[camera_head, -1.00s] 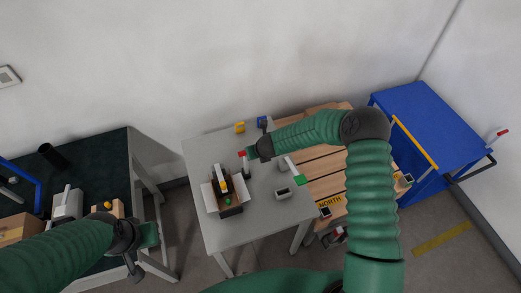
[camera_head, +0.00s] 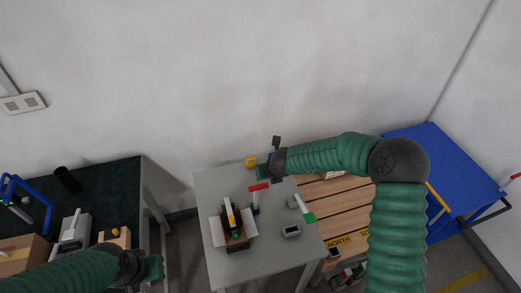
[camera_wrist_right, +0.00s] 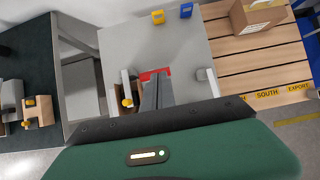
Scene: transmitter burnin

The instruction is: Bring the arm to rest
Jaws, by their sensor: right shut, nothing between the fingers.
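My right arm reaches in from the right in the head view, and its gripper (camera_head: 264,172) is above the back part of the grey table (camera_head: 208,185). In the right wrist view the right gripper's dark fingers (camera_wrist_right: 157,92) are together with nothing between them. A red-topped piece (camera_wrist_right: 150,75) shows beyond the fingertips; I cannot tell the gap, but the gripper does not hold it. My left gripper (camera_head: 153,268) is low at the left in the head view, near the dark table; its jaws are too small to read.
An open carton (camera_head: 235,242), a small grey device (camera_head: 291,231) and a green-ended piece (camera_head: 308,217) are on the grey table. A yellow block (camera_head: 251,162) is at its back edge. A slatted wooden pallet (camera_head: 335,205) and a blue cart (camera_head: 440,165) stand to the right.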

